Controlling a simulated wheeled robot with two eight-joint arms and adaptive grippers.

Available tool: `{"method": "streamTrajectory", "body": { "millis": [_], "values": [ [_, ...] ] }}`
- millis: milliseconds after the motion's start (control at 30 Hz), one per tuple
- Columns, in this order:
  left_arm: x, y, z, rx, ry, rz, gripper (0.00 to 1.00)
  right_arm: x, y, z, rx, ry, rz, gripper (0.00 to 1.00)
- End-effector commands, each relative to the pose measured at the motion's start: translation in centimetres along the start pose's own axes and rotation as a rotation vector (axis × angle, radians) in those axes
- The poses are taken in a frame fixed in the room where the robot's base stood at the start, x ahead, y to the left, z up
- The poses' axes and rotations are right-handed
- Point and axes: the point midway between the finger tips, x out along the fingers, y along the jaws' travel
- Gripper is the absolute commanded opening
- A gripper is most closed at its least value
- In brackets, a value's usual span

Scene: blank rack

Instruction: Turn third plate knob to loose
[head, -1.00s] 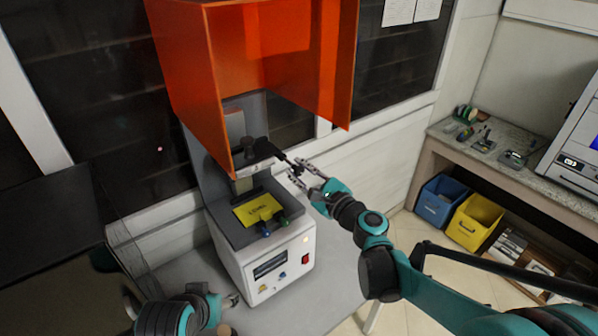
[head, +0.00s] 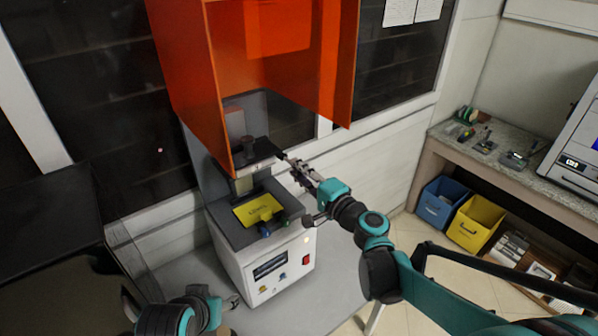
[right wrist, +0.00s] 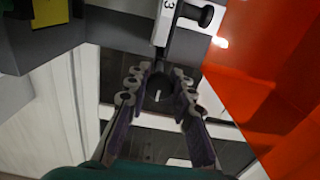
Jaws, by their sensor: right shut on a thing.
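The printer (head: 245,255) is a white and grey machine with an orange hood above. Its dark plate assembly (head: 258,150) sits under the hood, with a dark bar reaching right. My right gripper (head: 288,162) is at the end of that bar. In the right wrist view, a label "3" (right wrist: 168,6) marks a pale block above my fingers. My right gripper (right wrist: 158,76) is shut on a dark round knob (right wrist: 158,88) below the label; the fingers partly hide it. My left gripper (head: 234,301) is low beside the printer front, apart from the plate; its jaws are unclear.
The orange hood (head: 187,70) hangs over the printer, and its edge is close to my right fingers in the wrist view. A blue bin (head: 437,203) and a yellow bin (head: 474,222) stand under the right bench.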

Motion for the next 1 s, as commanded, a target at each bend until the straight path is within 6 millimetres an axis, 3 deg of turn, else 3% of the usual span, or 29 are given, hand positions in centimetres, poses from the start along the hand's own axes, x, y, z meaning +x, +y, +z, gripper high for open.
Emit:
{"method": "streamTrajectory", "body": {
  "millis": [1000],
  "values": [
    [0.51,0.00,0.37,0.000,0.000,0.000,0.57,-0.03,0.31,-0.09,-0.965,-0.001,0.000,0.00]
  ]
}}
